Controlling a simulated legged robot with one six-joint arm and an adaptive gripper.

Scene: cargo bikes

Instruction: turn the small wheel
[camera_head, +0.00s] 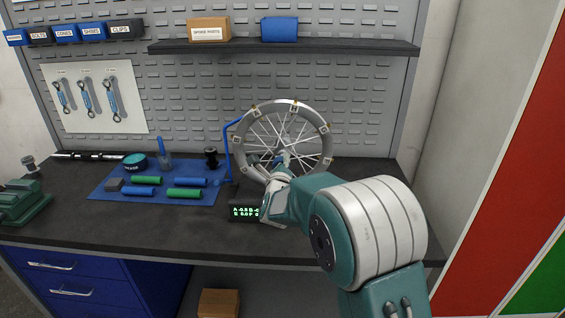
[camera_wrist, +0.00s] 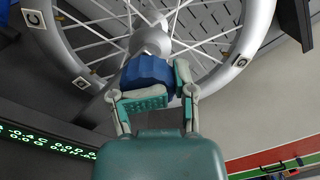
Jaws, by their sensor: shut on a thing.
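The small wheel (camera_head: 325,129) is a grey spoked rim standing upright on the bench, held by a blue stand (camera_head: 229,150). In the wrist view the wheel (camera_wrist: 262,22) fills the top, with spokes and lettered tags such as C and G on the rim. A blue faceted piece (camera_wrist: 147,70) sits at the wheel's hub. My gripper (camera_wrist: 163,88) is shut on this blue piece, one finger on each side. In the head view my gripper (camera_head: 277,183) is at the lower front of the wheel and hides part of the hub and lower rim.
A black display (camera_head: 244,211) with green digits stands left of my gripper. A blue mat (camera_head: 112,194) with green and blue grips lies further left. A green vise (camera_head: 22,203) is at the far left. A shelf (camera_head: 350,47) with boxes hangs above the wheel.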

